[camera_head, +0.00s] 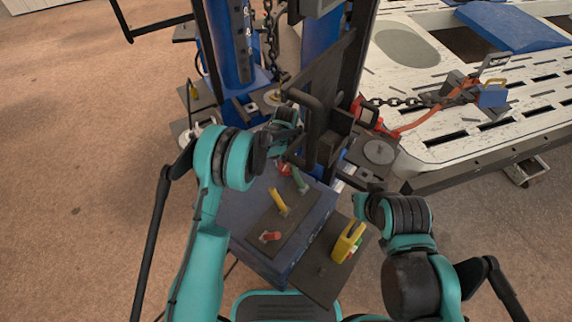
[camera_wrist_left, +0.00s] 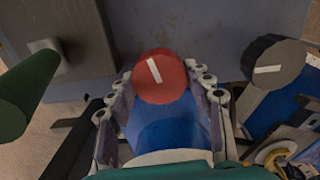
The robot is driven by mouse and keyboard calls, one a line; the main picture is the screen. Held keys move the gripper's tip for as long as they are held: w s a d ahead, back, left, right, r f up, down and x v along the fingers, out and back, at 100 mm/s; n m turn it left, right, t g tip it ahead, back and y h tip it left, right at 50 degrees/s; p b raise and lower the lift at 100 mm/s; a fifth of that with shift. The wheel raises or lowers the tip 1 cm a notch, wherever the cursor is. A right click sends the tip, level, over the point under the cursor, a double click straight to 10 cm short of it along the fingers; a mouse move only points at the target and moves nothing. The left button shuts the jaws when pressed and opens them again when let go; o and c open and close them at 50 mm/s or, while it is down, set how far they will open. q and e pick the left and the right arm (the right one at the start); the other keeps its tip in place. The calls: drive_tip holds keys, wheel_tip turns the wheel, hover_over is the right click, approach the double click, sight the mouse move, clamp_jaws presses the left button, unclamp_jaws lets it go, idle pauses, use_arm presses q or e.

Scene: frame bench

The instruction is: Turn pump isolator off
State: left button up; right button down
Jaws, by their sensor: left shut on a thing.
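A red round knob (camera_wrist_left: 160,82) with a white pointer line shows in the left wrist view, its line leaning slightly to the left at the top. No label is readable, so I cannot tell by text that it is the pump isolator. My left gripper (camera_wrist_left: 162,95) has a finger on each side of the red knob and is shut on it. In the head view the red knob (camera_head: 284,169) is partly hidden near my left gripper (camera_head: 287,148). My right arm is at the right, and its fingers are not clearly visible.
A black knob (camera_wrist_left: 276,64) with a white line sits right of the red one. A green lever (camera_wrist_left: 28,98) is close on the left. The blue bench box has red (camera_head: 270,236), yellow (camera_head: 278,202) and green (camera_head: 299,181) levers. A yellow control box (camera_head: 347,242) stands beside them.

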use_arm(q)
drive_tip(key=n, duration=0.4)
drive_tip(key=shift+n, duration=0.3)
drive_tip(key=n, duration=0.3)
drive_tip(key=shift+n, duration=0.4)
drive_tip(key=n, duration=0.3)
drive_tip(key=shift+n, duration=2)
drive_tip(key=o, duration=0.9)
drive_tip(key=shift+r, duration=0.1)
wheel_tip(320, 180, up, 12)
drive_tip(key=shift+f, duration=0.1)
